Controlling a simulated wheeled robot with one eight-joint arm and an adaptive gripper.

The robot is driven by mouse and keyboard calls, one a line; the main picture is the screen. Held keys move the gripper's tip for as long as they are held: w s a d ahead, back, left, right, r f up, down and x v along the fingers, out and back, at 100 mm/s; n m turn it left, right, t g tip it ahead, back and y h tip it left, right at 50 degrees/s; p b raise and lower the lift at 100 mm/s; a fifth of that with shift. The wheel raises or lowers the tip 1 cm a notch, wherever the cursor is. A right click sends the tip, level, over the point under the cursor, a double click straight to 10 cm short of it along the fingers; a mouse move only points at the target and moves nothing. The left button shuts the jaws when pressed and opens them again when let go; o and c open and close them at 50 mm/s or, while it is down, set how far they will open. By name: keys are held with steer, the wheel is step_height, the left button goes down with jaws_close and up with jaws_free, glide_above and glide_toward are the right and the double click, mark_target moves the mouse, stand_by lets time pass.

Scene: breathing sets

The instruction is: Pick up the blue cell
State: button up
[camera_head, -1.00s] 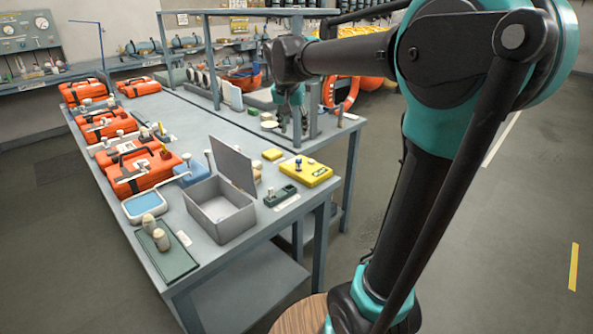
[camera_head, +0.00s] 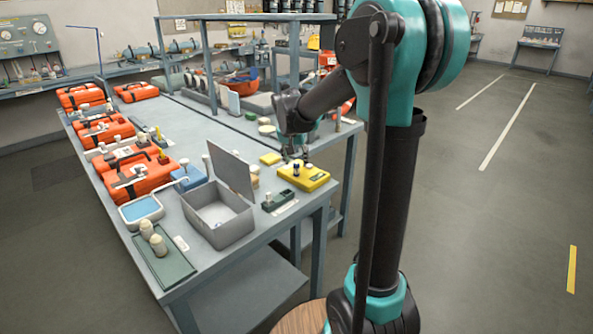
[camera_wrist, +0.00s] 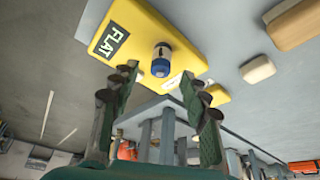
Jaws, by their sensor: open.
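The blue cell (camera_wrist: 161,62) is a short cylinder with a blue band and a pale end. It stands on a yellow block (camera_wrist: 190,45) labelled FLAT. In the head view the blue cell (camera_head: 296,167) shows small on the yellow block (camera_head: 316,181), near the table's right edge. My gripper (camera_wrist: 159,84) is open and empty. Its two fingers point at the yellow block, and the cell appears just beyond the gap between their tips, apart from both. In the head view my gripper (camera_head: 298,155) is low, close above and behind the block.
A grey open-lidded box (camera_head: 218,213) stands left of the yellow block. A dark green holder (camera_head: 277,199) lies in front of it, and a small yellow block (camera_head: 270,158) lies behind. Table posts and an upper shelf (camera_head: 245,17) rise behind.

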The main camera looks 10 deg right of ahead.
mark_target(297, 163)
steer(key=shift+x, duration=1.55)
steer(key=shift+r, duration=0.1)
jaws_close()
